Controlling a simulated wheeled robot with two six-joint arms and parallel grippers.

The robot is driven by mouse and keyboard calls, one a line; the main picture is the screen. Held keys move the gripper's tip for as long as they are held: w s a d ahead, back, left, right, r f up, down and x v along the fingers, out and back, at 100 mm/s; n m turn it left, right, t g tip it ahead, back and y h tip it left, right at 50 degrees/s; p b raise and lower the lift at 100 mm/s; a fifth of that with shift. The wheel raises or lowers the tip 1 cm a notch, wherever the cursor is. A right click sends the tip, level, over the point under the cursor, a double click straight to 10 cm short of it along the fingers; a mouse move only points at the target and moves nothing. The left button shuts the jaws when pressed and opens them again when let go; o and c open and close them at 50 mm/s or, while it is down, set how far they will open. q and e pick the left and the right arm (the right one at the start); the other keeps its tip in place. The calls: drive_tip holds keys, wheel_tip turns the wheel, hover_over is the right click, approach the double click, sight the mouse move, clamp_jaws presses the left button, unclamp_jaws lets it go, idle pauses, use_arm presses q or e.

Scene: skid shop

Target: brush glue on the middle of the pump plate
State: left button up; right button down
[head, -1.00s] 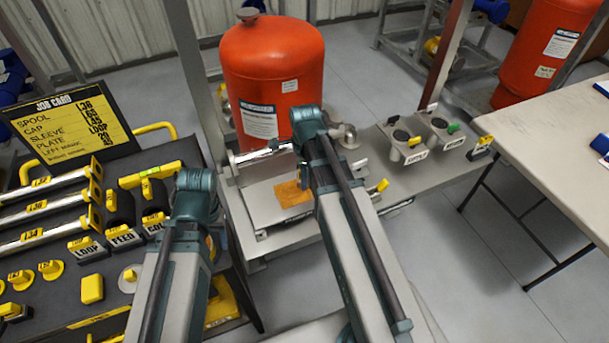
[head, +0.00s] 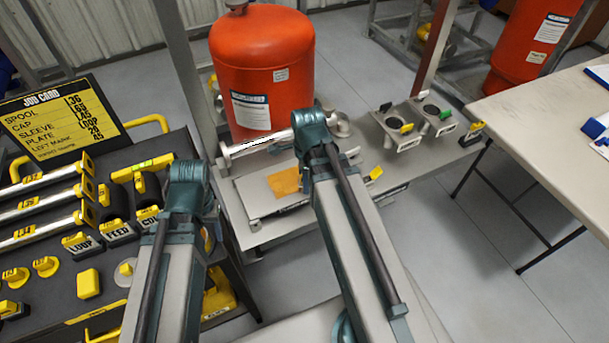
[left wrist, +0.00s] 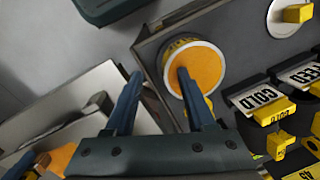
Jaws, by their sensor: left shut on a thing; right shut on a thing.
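The pump plate (head: 250,199) is a flat grey plate on the low skid, with an orange patch (head: 285,182) near its middle. My left gripper (left wrist: 158,76) is over the cart's edge, at a round pot (left wrist: 203,66) with an orange top. One finger crosses in front of the pot, and a small yellow part shows beside that finger. The exact contact is hidden. In the head view, my left wrist covers most of the pot.
The black cart (head: 58,298) at left carries long spools, blocks labelled COLD (left wrist: 258,98) and FEED, and a job card (head: 62,118). A red tank (head: 262,75) stands behind the plate. Two grey holders (head: 402,128) are to its right. A pale table (head: 540,120) is at far right.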

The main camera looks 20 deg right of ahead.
use_arm(q)
drive_tip(key=shift+s+f, duration=0.1)
drive_tip(key=shift+f, duration=0.05)
use_arm(e)
drive_tip(key=shift+s+f, duration=0.15)
drive_tip(key=shift+s, duration=0.25)
use_arm(q)
drive_tip(key=shift+w+r+p, duration=0.2)
drive_tip(key=shift+r+p, duration=0.35)
drive_tip(key=shift+p, duration=0.1)
use_arm(e)
drive_tip(key=shift+w+r, duration=0.25)
drive_tip(key=shift+r, duration=0.3)
use_arm(q)
wheel_tip(320, 180, up, 5)
drive_tip(key=p, duration=0.5)
use_arm(e)
wheel_tip(320, 180, up, 5)
drive_tip(key=shift+r, duration=0.1)
use_arm(q)
drive_tip(key=shift+r, duration=0.15)
use_arm(e)
wheel_tip(320, 180, up, 3)
drive_tip(key=p, duration=0.3)
use_arm(q)
wheel_tip(320, 180, up, 3)
drive_tip(key=shift+f, duration=0.1)
